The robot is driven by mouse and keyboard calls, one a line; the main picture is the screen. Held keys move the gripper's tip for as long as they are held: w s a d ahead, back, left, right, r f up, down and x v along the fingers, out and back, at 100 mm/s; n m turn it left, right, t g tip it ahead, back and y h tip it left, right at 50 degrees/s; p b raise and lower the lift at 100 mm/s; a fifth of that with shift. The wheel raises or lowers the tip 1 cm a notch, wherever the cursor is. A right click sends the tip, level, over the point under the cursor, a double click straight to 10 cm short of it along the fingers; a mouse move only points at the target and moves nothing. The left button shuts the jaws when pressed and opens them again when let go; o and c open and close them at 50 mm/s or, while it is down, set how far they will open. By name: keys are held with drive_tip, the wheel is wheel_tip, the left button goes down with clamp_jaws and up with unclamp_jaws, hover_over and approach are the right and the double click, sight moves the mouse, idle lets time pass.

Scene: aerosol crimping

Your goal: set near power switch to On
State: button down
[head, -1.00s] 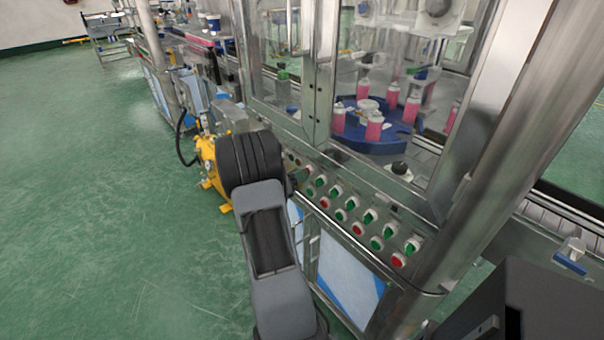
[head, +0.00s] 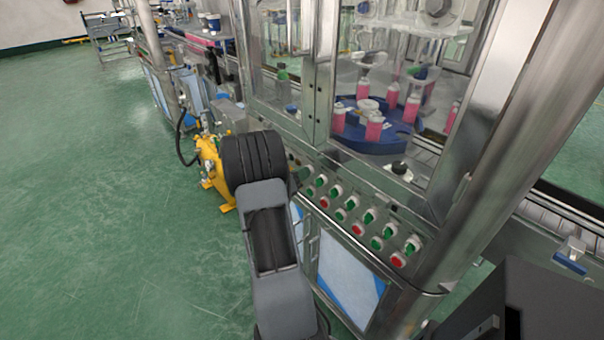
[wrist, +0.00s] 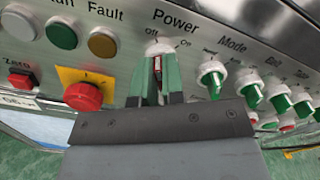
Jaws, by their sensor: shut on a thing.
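The power switch (wrist: 157,47) is a white round knob base under the "Power" label in the wrist view, with "Off" printed to its left and "On" to its right. My gripper (wrist: 158,78) is at the switch, its two green fingers shut on the handle, which shows as a thin reddish and dark strip between them. The handle's exact angle is hard to tell because the fingers cover most of it. In the head view my arm hides the switch and the fingertips.
Right of the switch are several green-handled knobs (wrist: 212,80), including "Mode". To the left are a red emergency button on yellow (wrist: 83,96) and indicator lamps (wrist: 61,34). The panel (head: 384,216) continues right below the glass machine housing. Green floor (head: 110,210) lies open at left.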

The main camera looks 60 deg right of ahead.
drive_tip(key=shift+m+b, duration=0.3)
drive_tip(key=m+b, duration=0.5)
drive_tip(key=b, duration=0.1)
drive_tip(key=m+b, duration=0.6)
drive_tip(key=shift+s+a+f, duration=0.1)
drive_tip(key=shift+s+f, duration=0.05)
drive_tip(key=shift+s, duration=0.05)
drive_tip(key=shift+m+b, duration=0.35)
drive_tip(key=shift+m, duration=0.05)
drive_tip(key=c, duration=1.2)
unclamp_jaws()
